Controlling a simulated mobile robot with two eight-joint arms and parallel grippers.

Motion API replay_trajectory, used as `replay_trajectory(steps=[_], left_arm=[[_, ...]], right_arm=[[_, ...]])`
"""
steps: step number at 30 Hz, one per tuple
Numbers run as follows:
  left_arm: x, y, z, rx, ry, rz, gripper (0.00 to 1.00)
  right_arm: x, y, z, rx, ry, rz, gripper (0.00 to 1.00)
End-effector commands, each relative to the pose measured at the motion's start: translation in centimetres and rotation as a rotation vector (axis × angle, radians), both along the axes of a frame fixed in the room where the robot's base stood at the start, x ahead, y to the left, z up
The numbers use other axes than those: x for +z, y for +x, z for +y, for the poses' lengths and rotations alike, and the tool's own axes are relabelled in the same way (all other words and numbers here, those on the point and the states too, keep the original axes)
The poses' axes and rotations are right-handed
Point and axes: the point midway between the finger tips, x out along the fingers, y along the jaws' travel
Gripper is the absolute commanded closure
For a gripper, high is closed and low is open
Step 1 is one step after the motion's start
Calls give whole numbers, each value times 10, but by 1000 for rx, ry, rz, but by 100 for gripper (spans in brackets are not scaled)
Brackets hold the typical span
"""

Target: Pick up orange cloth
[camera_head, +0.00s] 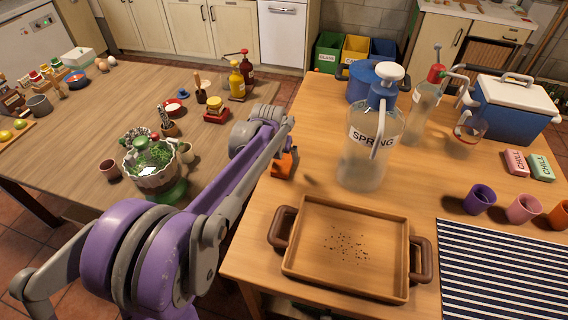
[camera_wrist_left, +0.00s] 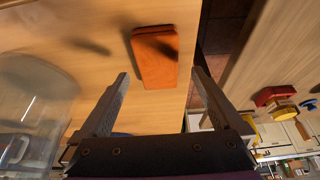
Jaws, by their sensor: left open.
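The orange cloth (camera_head: 285,164) lies on the light wooden table near its left edge, partly hidden by my left arm in the head view. In the left wrist view the cloth (camera_wrist_left: 156,58) is a small folded orange block with a dark shadow across it. My left gripper (camera_wrist_left: 160,82) is open, its two fingers spread on either side of the cloth's near end in the picture. Whether the fingers are level with the cloth I cannot tell. Nothing is between the fingertips except the cloth's near end. My right gripper is not in view.
A large clear SPRING dispenser (camera_head: 362,150) stands right of the cloth. A wooden tray (camera_head: 300,262) with dark crumbs lies in front. A gap separates this table from the left table (camera_head: 75,135), which holds a planter (camera_head: 155,175) and bottles. Bare tabletop surrounds the cloth.

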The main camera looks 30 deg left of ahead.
Motion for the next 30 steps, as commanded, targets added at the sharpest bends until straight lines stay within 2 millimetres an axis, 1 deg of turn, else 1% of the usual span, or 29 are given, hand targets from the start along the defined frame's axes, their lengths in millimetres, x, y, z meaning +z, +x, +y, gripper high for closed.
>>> replay_trajectory(steps=[1,6,9,17,20,24,29,30], left_arm=[[-7,4,0,-1,0,0,0],[-31,15,1,0,0,0,0],[-39,19,2,0,0,0,0],[-41,19,2,0,0,0,0],[-40,19,2,0,0,0,16],[-40,19,2,0,0,0,41],[-40,19,2,0,0,0,70],[-40,19,2,0,0,0,77]], right_arm=[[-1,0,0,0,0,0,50],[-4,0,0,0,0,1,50],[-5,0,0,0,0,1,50],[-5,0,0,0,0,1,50],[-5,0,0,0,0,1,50],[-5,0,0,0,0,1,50],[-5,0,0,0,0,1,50],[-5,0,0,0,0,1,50]])
